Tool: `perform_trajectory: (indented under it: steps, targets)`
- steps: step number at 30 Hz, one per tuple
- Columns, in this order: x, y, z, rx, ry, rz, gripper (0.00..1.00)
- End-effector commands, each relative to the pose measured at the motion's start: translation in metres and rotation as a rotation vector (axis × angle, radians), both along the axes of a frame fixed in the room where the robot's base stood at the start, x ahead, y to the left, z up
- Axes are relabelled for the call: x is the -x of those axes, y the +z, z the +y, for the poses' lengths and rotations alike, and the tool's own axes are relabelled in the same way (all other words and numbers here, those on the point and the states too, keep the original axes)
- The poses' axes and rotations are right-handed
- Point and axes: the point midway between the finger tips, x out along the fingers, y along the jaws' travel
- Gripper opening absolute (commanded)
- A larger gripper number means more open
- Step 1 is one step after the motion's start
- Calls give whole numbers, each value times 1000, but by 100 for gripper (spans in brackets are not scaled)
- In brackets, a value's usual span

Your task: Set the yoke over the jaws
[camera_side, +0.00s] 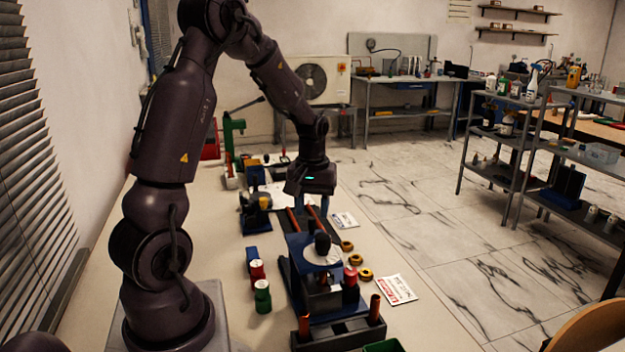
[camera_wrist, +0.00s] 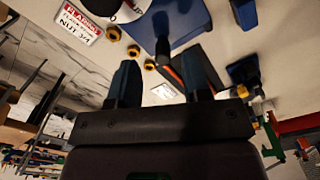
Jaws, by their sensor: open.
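My gripper (camera_side: 312,208) is open and empty above the far end of a blue rig in the side view. In the wrist view its two fingers (camera_wrist: 162,75) stand apart with nothing gripped between them. The blue rig (camera_side: 283,270) carries a dark block with a pale round top (camera_side: 322,258) and a black knob (camera_side: 322,242). Two copper-coloured rods (camera_side: 294,220) show below and beside my fingers. A dark block (camera_side: 340,335) at the near end bears two copper posts (camera_side: 375,306). I cannot tell for sure which part is the yoke or which are the jaws.
Red (camera_side: 257,272) and green (camera_side: 262,297) cylinders stand left of the rig. Several yellow rings (camera_side: 355,259) and a printed card (camera_side: 397,290) lie on its right; the rings (camera_wrist: 134,51) and card (camera_wrist: 80,22) also show in the wrist view. A blue device (camera_side: 252,212) stands behind.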

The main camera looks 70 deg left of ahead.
Motion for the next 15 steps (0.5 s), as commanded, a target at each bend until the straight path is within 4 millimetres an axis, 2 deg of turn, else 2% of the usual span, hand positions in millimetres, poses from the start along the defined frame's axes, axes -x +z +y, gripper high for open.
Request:
perform_trajectory:
  steps: [1, 6, 10, 15]
  targets:
    - [-1, 14, 0, -4, -1, -7, 44]
    - [-1, 50, 0, -3, -2, -5, 44]
    - [0, 71, 0, -1, -2, -3, 44]
    - [0, 84, -1, 1, -2, 0, 44]
